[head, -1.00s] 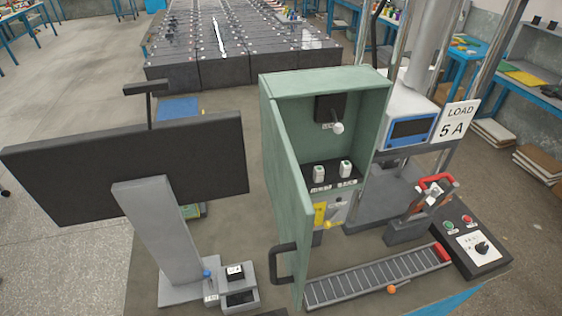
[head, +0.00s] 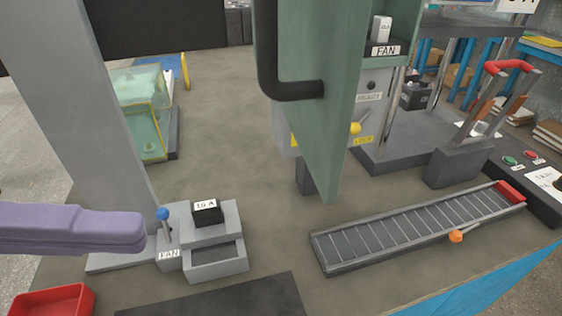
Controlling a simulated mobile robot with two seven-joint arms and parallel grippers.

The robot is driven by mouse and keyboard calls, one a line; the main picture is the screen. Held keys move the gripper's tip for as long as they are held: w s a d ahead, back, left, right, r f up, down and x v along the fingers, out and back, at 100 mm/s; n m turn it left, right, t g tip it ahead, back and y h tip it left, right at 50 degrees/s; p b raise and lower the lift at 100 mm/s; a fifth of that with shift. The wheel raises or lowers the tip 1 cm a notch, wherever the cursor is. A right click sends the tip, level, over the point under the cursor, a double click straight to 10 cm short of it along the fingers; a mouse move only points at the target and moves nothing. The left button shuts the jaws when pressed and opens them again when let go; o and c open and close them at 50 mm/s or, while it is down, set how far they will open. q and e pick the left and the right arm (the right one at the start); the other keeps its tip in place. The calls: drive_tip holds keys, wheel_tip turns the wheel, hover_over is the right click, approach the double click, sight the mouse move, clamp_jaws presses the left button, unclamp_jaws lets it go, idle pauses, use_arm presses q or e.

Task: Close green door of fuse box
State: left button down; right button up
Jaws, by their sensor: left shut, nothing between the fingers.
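The green door (head: 329,115) of the fuse box stands open and points towards me in the head view. Its dark handle (head: 295,91) is on the door's left face. Only a lower part of the box interior shows to the right of the door, with a white fuse marked FAN (head: 381,30) and a grey panel with a yellow-tipped lever (head: 356,128). The top of the box is out of the picture. My left gripper (head: 140,231), purple, comes in from the left edge. It is shut and empty, well apart from the door and handle, lower left of them. My right gripper is not in view.
A grey stand (head: 78,110) with a dark panel rises at left. A small FAN switch block (head: 205,240) with a blue knob sits near my left gripper. A red tray (head: 55,301) is at lower left. A ribbed track (head: 410,230) lies at right.

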use_arm(q)
drive_tip(key=w+a+f+t+h+b, duration=0.1)
drive_tip(key=w+a+f+h+b, duration=0.1)
drive_tip(key=b, duration=0.1)
drive_tip(key=n+p, duration=0.1)
drive_tip(key=p, duration=0.2)
approach(323, 173)
drive_tip(key=x, duration=0.5)
drive_tip(key=shift+d+r, duration=0.15)
drive_tip(key=shift+d, duration=0.25)
drive_tip(key=shift+w+d, duration=0.15)
drive_tip(key=shift+d, duration=0.35)
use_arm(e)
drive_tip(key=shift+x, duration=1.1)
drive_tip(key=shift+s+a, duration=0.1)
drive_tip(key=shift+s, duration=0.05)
